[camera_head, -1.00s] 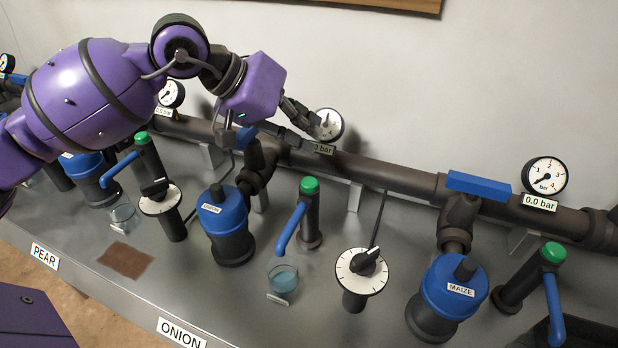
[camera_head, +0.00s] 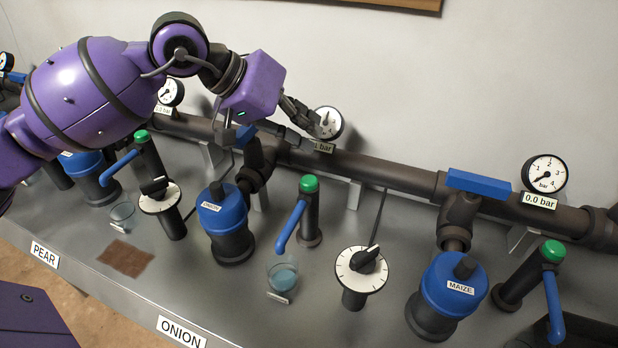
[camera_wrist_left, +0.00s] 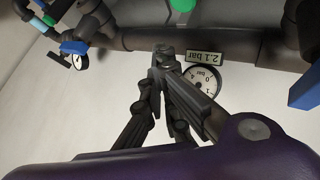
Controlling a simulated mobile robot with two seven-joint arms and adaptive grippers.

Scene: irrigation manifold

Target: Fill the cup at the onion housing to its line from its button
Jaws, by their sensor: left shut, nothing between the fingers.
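The onion housing (camera_head: 228,237) is a dark filter body with a blue cap, behind the ONION label (camera_head: 181,331). To its right stands a dark tap with a green button (camera_head: 309,184) and a blue spout (camera_head: 290,226). A clear cup (camera_head: 283,277) stands below the spout with bluish water in it; I cannot make out its line. My left gripper (camera_head: 314,130) is shut and empty, up by the wall pipe at the onion gauge (camera_head: 328,122), away from the button. In the left wrist view its fingertips (camera_wrist_left: 163,55) meet beside that gauge (camera_wrist_left: 203,83), whose plate reads 2.1 bar. My right gripper is out of view.
A white dial with a black knob (camera_head: 361,269) stands right of the cup. The maize housing (camera_head: 448,295) and its 0.0 bar gauge (camera_head: 544,173) are farther right. Another cup (camera_head: 122,214) and a brown patch (camera_head: 126,258) lie left. The bench front near the cup is clear.

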